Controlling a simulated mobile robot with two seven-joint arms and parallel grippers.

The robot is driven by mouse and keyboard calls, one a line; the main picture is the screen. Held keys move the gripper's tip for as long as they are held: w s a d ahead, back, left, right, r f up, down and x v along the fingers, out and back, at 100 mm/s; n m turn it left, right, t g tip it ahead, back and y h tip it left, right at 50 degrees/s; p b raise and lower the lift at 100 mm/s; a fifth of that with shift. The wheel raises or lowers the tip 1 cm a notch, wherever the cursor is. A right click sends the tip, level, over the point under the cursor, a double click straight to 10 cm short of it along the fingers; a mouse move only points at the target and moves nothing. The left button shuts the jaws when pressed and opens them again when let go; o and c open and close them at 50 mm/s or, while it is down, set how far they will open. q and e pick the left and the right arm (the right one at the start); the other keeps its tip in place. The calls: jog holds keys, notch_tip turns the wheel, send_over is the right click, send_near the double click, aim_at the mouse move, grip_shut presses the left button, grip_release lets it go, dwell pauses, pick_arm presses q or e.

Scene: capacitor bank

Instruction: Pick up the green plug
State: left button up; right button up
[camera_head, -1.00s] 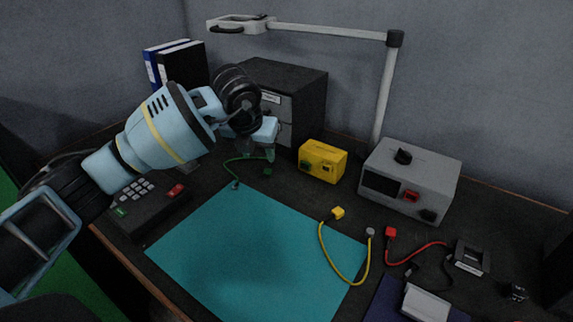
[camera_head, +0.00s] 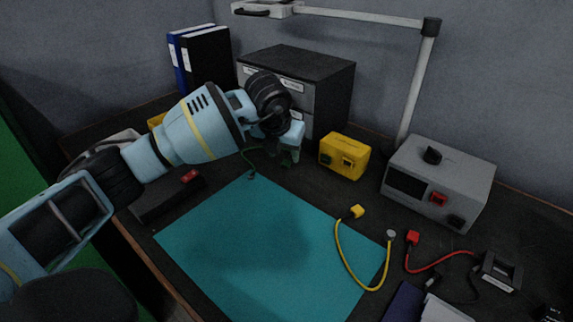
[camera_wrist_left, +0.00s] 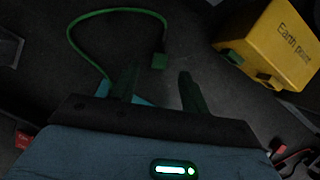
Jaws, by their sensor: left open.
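The green plug (camera_wrist_left: 160,62) lies on the dark bench at the end of a thin green cable (camera_wrist_left: 105,12), which loops to the left. In the left wrist view it sits just beyond and between the two fingertips. My left gripper (camera_wrist_left: 158,75) is open and empty, pointing down at the bench. In the head view my left gripper (camera_head: 290,157) hides the plug, and only part of the green cable (camera_head: 247,161) shows beside it. I cannot tell the exact height of the fingers above the bench. My right gripper is not in view.
A yellow box (camera_head: 344,157) marked "Earth point" (camera_wrist_left: 270,45) stands close to the right of the gripper. A drawer cabinet (camera_head: 330,95) is behind it. A teal mat (camera_head: 265,245) lies in front. A yellow cable (camera_head: 350,265) and a grey instrument (camera_head: 438,180) are further right.

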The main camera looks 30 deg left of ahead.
aim_at(286, 163)
pick_arm(q)
jog(key=x, duration=0.3)
jog(key=shift+w+f+b, duration=0.1)
jog(key=shift+f+b, duration=0.15)
jog(key=shift+b, duration=0.05)
grip_shut()
